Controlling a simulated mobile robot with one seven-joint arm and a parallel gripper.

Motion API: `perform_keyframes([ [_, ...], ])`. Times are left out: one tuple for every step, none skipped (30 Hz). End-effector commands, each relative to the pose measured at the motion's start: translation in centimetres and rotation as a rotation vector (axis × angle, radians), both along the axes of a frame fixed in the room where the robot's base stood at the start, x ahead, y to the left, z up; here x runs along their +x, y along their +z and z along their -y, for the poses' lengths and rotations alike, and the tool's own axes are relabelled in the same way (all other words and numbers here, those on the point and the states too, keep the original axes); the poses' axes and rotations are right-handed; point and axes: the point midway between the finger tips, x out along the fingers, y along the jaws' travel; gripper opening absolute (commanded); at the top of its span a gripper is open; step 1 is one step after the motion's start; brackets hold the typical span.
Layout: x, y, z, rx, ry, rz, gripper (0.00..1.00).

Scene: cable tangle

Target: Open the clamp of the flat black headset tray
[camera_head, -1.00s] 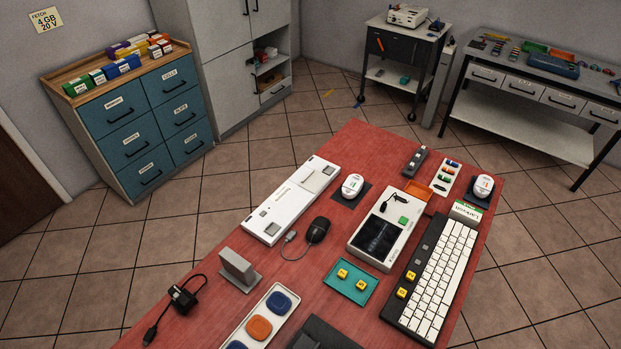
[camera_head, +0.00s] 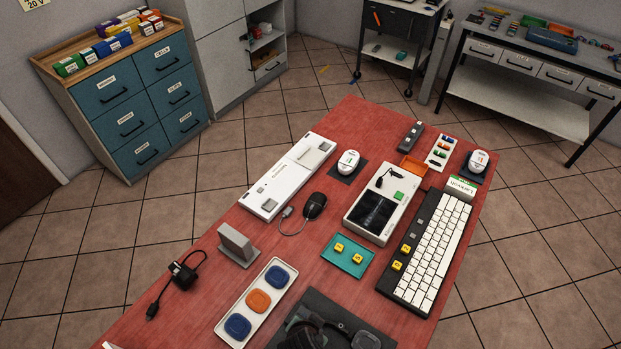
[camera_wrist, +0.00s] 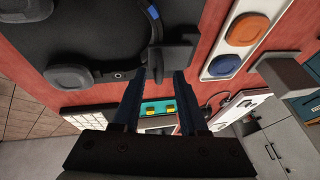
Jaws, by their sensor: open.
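The flat black headset tray (camera_head: 322,301) lies at the near edge of the red table in the head view, cut off by the bottom of the picture. A dark headset (camera_head: 318,332) rests on it. In the wrist view the tray (camera_wrist: 112,22) fills the upper left, with round dark pads (camera_wrist: 70,77) and a blue-edged band on it. A dark block (camera_wrist: 177,54), perhaps the clamp, sits at the tray's edge. My gripper (camera_wrist: 162,76) is open, its fingertips close to this block. Contact cannot be told. My gripper is outside the head view.
A white tray with blue and orange pads (camera_head: 248,324) lies beside the black tray. A grey stand (camera_head: 237,244), a teal tray with yellow keys (camera_head: 343,263) and a keyboard (camera_head: 430,254) are near. Bare red tabletop (camera_head: 190,318) shows at the left.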

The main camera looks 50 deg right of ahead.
Motion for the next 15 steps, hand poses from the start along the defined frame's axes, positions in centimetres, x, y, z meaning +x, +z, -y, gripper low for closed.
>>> perform_keyframes([
  [0.03,-0.13,0.1,0.0,-0.001,0.0,0.42],
  [0.05,-0.17,0.12,0.0,-0.001,0.0,0.42],
  [0.07,-0.2,0.14,-0.001,-0.001,0.0,0.42],
  [0.06,-0.22,0.15,-0.001,-0.001,0.0,0.42],
  [0.07,-0.23,0.15,-0.001,-0.001,0.0,0.42],
  [0.07,-0.23,0.15,-0.001,-0.001,0.0,0.42],
  [0.06,-0.22,0.15,-0.001,-0.001,0.0,0.42],
  [0.06,-0.23,0.14,-0.001,-0.001,0.0,0.42],
  [0.06,-0.23,0.14,-0.001,-0.001,0.0,0.42],
  [0.06,-0.22,0.13,0.0,-0.001,0.0,0.42],
  [0.05,-0.22,0.13,0.0,-0.001,0.0,0.39],
  [0.05,-0.22,0.12,0.0,0.0,0.0,0.32],
  [0.05,-0.22,0.12,0.0,0.0,0.0,0.26],
  [0.05,-0.22,0.12,0.0,0.0,0.0,0.21],
  [0.05,-0.22,0.12,0.0,0.0,0.0,0.14],
])
